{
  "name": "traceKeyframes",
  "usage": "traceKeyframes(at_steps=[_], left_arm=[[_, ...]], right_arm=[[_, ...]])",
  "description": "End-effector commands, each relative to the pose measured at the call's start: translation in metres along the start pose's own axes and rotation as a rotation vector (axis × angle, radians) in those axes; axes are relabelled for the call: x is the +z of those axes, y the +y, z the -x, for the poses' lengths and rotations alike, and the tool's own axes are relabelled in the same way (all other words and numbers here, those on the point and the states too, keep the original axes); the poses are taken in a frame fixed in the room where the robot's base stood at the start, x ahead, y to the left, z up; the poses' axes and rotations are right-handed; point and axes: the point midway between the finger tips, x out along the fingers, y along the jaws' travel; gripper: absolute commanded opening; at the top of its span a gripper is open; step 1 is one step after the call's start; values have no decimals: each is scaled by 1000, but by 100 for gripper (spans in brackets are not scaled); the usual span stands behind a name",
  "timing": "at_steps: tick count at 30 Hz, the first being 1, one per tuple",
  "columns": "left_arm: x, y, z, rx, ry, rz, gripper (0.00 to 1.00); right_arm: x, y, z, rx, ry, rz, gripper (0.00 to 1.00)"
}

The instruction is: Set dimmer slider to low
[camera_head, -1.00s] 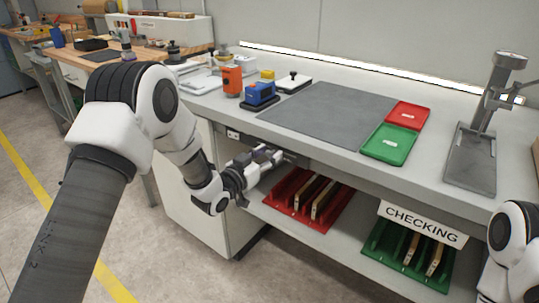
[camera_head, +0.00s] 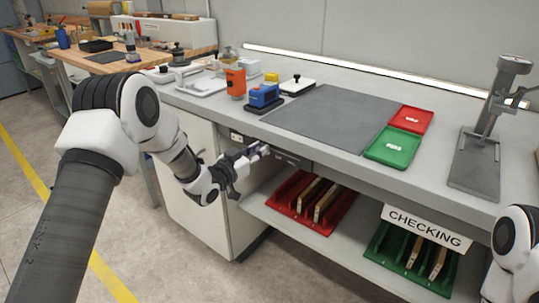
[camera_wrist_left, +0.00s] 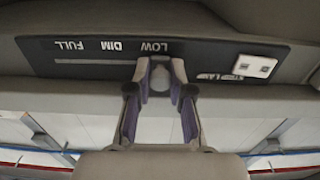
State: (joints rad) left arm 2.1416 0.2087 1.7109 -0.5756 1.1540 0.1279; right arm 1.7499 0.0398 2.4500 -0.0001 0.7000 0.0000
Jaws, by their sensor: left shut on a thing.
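The dimmer panel (camera_wrist_left: 105,48) is a dark strip under the bench front edge. In the left wrist view it appears upside down, with the labels FULL, DIM and LOW above a pale slot. The slider knob (camera_wrist_left: 160,76) is at the LOW end of the slot, below the LOW label. My left gripper (camera_wrist_left: 161,72) is shut on this knob, one finger on each side. In the head view my left gripper (camera_head: 262,150) is at the panel under the bench edge, and it hides the knob. My right gripper is out of view.
A white lamp switch (camera_wrist_left: 254,66) sits close beside the LOW end. Above are the bench top (camera_head: 225,108), a blue device (camera_head: 264,95) and an orange device (camera_head: 235,82). Below are a red rack (camera_head: 345,212) and a green rack (camera_head: 380,246) on the shelf.

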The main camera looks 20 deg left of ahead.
Motion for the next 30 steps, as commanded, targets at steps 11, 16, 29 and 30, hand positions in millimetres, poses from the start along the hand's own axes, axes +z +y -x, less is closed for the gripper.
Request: traceKeyframes(at_steps=[11, 16, 29, 30], left_arm=[[-1, -15, 0, -3, 2, 0, 0], [-1, -15, 0, -3, 2, 0, 46], [0, -15, 28, -4, 0, 3, 46], [0, -16, 37, -5, 1, 5, 46]], right_arm=[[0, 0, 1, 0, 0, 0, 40], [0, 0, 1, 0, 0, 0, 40], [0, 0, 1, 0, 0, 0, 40], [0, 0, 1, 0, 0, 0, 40]])
